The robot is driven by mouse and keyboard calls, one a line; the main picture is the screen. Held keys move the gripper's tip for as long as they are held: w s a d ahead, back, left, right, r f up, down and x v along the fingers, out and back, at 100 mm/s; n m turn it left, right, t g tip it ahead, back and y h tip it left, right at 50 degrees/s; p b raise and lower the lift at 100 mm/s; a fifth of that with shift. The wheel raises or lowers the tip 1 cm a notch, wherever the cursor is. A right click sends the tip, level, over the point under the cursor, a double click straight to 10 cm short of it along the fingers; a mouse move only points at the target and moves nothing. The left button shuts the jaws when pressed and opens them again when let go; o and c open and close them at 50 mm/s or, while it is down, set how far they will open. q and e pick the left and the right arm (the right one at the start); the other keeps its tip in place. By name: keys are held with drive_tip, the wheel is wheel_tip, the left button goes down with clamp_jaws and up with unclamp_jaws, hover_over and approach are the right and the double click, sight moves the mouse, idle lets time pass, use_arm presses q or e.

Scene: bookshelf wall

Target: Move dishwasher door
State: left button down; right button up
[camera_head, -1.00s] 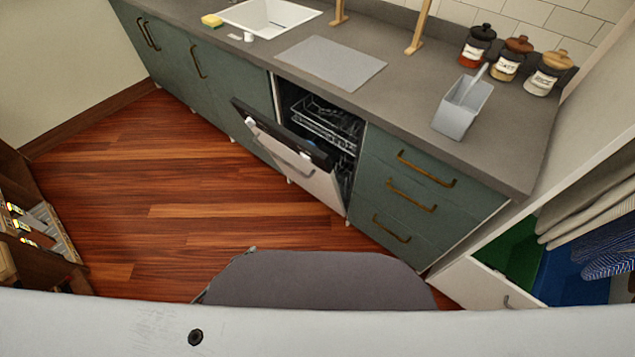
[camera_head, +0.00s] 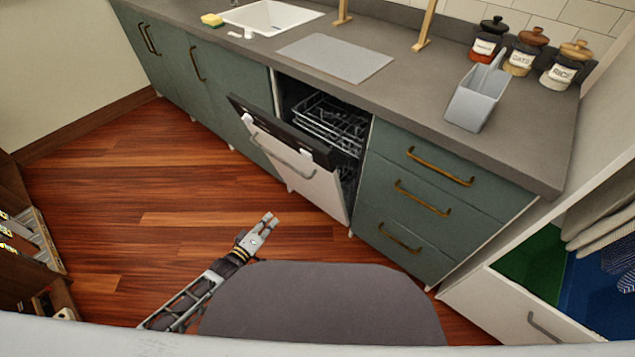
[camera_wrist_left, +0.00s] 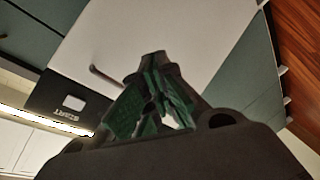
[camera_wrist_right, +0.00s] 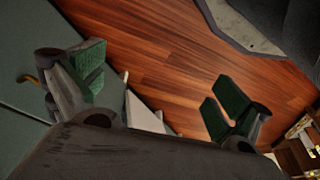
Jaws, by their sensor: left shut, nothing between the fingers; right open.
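The dishwasher door (camera_head: 285,158) is white with a black top edge and hangs partly open, tilted out from the cabinet row. Wire racks (camera_head: 330,122) show inside the dishwasher behind it. My left gripper (camera_head: 270,218) is low over the floor in front of the door, apart from it, shut and empty. In the left wrist view, the shut fingers (camera_wrist_left: 158,62) show in front of the white door panel (camera_wrist_left: 185,35) and its bar handle (camera_wrist_left: 103,77). My right gripper (camera_wrist_right: 155,85) is out of the head view; its wrist view shows it open and empty, with wood floor between the fingers.
Green drawers (camera_head: 420,200) with brass handles stand right of the dishwasher. The grey counter (camera_head: 410,95) above holds jars and a grey container (camera_head: 478,97). A white drawer (camera_head: 515,310) juts out at lower right. Wood floor (camera_head: 150,190) is clear to the left.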

use_arm(q)
drive_tip(key=s+d+r+n+t+h+b, duration=0.2)
drive_tip(key=d+r+h+b, duration=0.3)
drive_tip(key=d+r+b, duration=0.3)
drive_tip(key=shift+s+r+n+h+b, duration=0.2)
drive_tip(key=shift+r+n+h+b, duration=0.35)
drive_tip(key=shift+r, duration=1.25)
use_arm(e)
wheel_tip(320, 180, up, 9)
drive_tip(key=a, duration=0.1)
drive_tip(key=shift+w+a+t+y, duration=0.2)
drive_tip(key=shift+w+t+y, duration=0.1)
drive_tip(key=shift+t+y, duration=0.1)
use_arm(q)
drive_tip(key=shift+w+d, duration=0.1)
drive_tip(key=b, duration=0.3)
approach(323, 170)
drive_tip(key=x, duration=0.4)
drive_tip(key=shift+w+d+r, duration=0.2)
drive_tip(key=shift+d+r, duration=0.05)
drive_tip(key=shift+d, duration=0.05)
drive_tip(key=shift+b+x, duration=0.5)
drive_tip(key=shift+x, duration=0.6)
use_arm(e)
wheel_tip(323, 170, down, 8)
drive_tip(key=a+t+y, duration=0.1)
drive_tip(key=a, duration=0.1)
drive_tip(key=shift+w+t, duration=0.3)
drive_tip(key=shift+w, duration=0.15)
